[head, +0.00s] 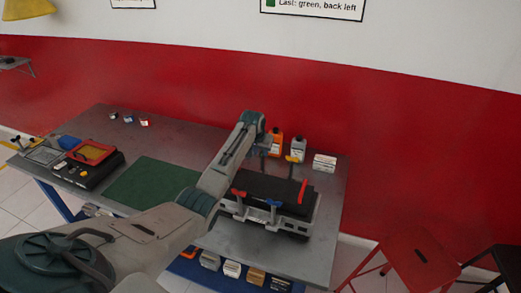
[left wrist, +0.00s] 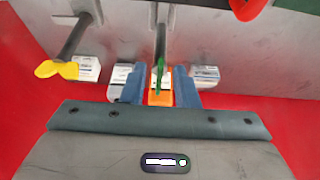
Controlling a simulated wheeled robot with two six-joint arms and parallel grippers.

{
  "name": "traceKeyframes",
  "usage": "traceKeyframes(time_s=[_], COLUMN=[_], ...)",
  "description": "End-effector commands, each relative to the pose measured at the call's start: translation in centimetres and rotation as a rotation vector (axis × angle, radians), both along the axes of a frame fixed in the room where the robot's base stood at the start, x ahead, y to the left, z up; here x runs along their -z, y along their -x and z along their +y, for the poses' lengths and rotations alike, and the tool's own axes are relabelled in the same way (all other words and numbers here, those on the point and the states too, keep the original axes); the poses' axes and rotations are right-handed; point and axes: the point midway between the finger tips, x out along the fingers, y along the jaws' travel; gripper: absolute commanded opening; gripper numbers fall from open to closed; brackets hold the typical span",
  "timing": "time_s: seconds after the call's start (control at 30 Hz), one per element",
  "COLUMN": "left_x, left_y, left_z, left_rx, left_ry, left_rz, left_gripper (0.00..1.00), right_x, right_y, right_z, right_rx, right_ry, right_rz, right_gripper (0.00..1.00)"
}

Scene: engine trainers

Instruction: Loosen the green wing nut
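The green wing nut (left wrist: 160,72) sits on the end of a stud in the left wrist view, its wings seen nearly edge-on. My left gripper (left wrist: 159,84) is open, one blue finger on each side of it, with a visible gap to each. In the head view my left gripper (head: 268,140) is over the back left of the engine trainer (head: 262,219), and it and the arm hide the green nut. A yellow wing nut (left wrist: 57,69) is on another stud; it also shows in the head view (head: 293,159). My right gripper is not in view.
The trainer has a black top with red (head: 238,192) and blue (head: 273,203) wing nuts in front and a red bar (head: 303,191) at right. A green mat (head: 150,184) lies left.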

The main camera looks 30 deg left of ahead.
Motion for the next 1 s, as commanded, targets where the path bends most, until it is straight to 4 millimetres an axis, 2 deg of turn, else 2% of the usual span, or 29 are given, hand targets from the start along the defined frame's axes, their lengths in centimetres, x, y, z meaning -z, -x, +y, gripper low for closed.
traceKeyframes(time_s=[0.07,0.17,0.4,0.57,1.0], left_x=[0.3,0.6,0.7,0.6,0.6], left_y=[-0.1,-0.2,-0.2,-0.2,-0.2], left_z=[0.0,0.1,0.1,0.0,-0.1], left_rx=[0.0,0.0,0.0,0.0,-0.05], left_ry=[0.0,0.0,0.0,0.0,0.0], left_rz=[0.002,0.0,0.0,0.0,0.001], left_gripper=[0.27,0.27,0.27,0.0,0.0], right_x=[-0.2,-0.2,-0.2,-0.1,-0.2], right_y=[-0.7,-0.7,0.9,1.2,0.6], right_z=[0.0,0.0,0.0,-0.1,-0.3], right_rx=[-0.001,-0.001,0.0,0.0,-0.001], right_ry=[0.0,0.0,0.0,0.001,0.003], right_rz=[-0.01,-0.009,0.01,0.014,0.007], right_gripper=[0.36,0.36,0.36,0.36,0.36])
